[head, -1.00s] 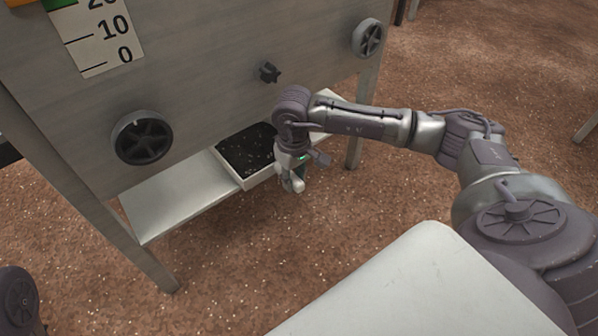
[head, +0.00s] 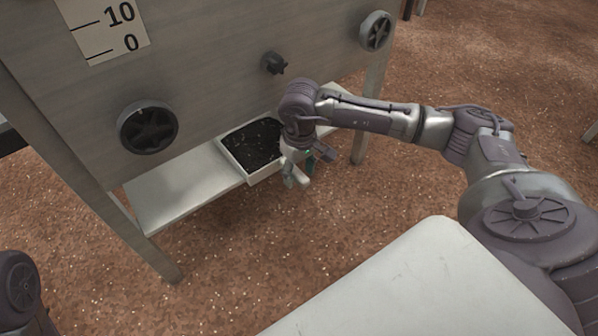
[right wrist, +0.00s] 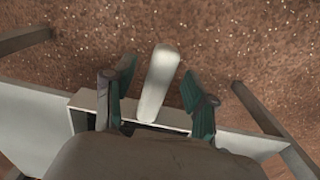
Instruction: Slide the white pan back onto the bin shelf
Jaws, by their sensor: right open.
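The white pan (head: 268,174) is a shallow, square-sided tray with dark contents. It sits on the pale bin shelf (head: 180,192) under the grey bin, its front rim near the shelf's front edge. My right gripper (head: 298,178) is at the pan's front right. In the right wrist view the gripper (right wrist: 160,95) is open, with its green-padded fingers on either side of the pan's white handle (right wrist: 160,75), seemingly apart from it. The pan's rim (right wrist: 90,98) shows behind the fingers. My wrist hides part of the pan. My left gripper is out of view.
The bin's front panel (head: 210,70) overhangs the shelf and carries a round black knob (head: 148,127) and a small knob (head: 274,63). Bin legs (head: 150,255) stand at both sides of the shelf. The brown speckled floor (head: 240,255) in front is clear.

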